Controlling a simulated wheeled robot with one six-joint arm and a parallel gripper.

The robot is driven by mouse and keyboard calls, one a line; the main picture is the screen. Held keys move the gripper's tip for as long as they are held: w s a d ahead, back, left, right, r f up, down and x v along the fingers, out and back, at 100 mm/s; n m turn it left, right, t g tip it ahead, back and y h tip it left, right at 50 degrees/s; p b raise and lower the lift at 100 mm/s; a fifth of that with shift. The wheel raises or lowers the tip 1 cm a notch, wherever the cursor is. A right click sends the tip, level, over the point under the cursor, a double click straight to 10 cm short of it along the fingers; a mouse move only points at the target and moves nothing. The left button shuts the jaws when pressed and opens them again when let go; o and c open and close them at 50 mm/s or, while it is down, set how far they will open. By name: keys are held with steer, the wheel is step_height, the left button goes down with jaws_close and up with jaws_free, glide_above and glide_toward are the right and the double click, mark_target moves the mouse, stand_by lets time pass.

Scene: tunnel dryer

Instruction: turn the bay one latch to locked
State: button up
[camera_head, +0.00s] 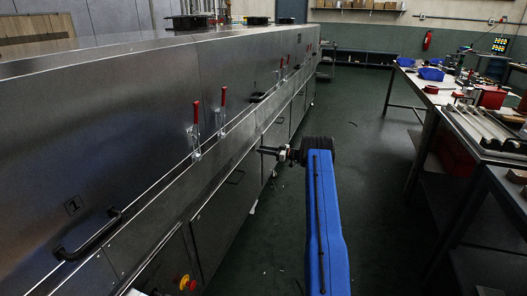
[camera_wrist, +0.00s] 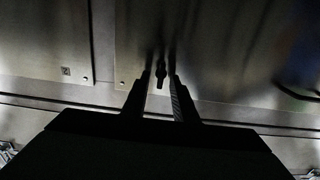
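The dryer panel marked 1 (camera_head: 73,207) is at the left in the head view, with a black bar handle (camera_head: 90,235) low on it. A latch with an upright red grip (camera_head: 196,112) stands near that panel's right edge. A second red-gripped latch (camera_head: 223,97) stands just right of it. My gripper (camera_head: 263,150) points left at the dryer's side, right of and apart from both latches. In the wrist view my two fingers (camera_wrist: 160,78) are apart. A dark peg-like shape (camera_wrist: 160,76) shows between them; I cannot tell whether it is an object, reflection or shadow.
More red-gripped latches (camera_head: 282,64) stand farther along the dryer. A red-and-yellow button (camera_head: 186,283) is low on its front. A cluttered workbench (camera_head: 440,88) stands at the right.

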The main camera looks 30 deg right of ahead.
jaws_close()
steer(key=shift+m, duration=0.3)
steer(key=shift+w+d+f+m, duration=0.1)
steer(key=shift+d+f+m, duration=0.05)
steer(key=shift+m, duration=2.75)
steer(key=shift+w+d+f+m, duration=0.1)
steer(key=shift+d+f+m, duration=0.1)
steer(key=shift+m, duration=2.7)
steer(key=shift+w+d+f+m, duration=0.1)
steer(key=shift+f+m, duration=0.05)
steer(key=shift+m, duration=2.75)
